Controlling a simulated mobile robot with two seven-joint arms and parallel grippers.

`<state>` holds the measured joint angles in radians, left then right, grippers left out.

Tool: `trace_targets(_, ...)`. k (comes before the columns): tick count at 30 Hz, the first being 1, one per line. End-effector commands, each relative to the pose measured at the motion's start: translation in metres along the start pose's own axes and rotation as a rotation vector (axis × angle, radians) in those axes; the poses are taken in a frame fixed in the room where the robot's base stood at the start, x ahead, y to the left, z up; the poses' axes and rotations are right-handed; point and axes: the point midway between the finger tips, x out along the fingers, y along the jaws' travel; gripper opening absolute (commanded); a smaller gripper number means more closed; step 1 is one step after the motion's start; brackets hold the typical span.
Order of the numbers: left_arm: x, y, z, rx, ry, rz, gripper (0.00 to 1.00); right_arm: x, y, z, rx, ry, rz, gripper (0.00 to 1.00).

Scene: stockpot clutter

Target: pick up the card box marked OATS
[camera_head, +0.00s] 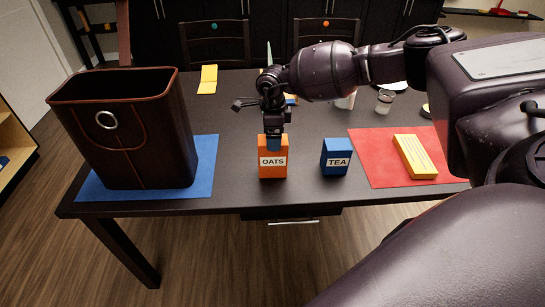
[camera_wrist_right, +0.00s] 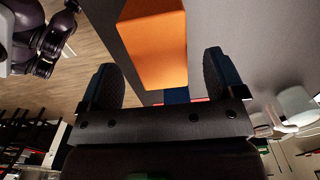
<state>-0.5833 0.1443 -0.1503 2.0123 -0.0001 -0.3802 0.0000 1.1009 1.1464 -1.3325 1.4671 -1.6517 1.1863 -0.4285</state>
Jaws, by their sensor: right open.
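The orange card box marked OATS (camera_head: 272,162) stands upright near the table's front edge. My right gripper (camera_head: 274,143) is at the top of this box, and a blue finger hides part of its upper edge. In the right wrist view the orange box (camera_wrist_right: 155,48) shows between the two spread fingers of my right gripper (camera_wrist_right: 161,62), with a gap on each side. The jaws are open. I cannot tell how deep the box sits between them. My left gripper is not in view.
A blue box marked TEA (camera_head: 336,158) stands right of the orange box. A yellow box (camera_head: 414,156) lies on a red mat (camera_head: 375,172). A tall dark basket (camera_head: 145,150) stands on a blue mat (camera_head: 207,160) at left. Jars (camera_head: 384,101) stand further back.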

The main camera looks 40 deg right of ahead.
Motion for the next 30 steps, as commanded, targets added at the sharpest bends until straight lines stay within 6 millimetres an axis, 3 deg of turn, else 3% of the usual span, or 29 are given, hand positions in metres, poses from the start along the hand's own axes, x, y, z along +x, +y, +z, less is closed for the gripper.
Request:
trace_targets(9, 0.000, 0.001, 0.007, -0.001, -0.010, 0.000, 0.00, 0.043, 0.001, 0.001, 0.001, 0.003, 0.003, 0.88)
trace_targets(17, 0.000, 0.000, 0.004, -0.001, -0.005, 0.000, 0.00, 0.044, 0.001, 0.001, 0.000, 0.001, 0.001, 0.88)
trace_targets(27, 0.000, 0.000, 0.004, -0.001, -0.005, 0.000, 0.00, 0.044, 0.001, 0.001, 0.001, 0.001, 0.001, 0.36)
trace_targets(30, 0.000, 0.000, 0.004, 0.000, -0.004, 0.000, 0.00, 0.044, 0.001, 0.001, 0.001, 0.001, 0.001, 0.35)
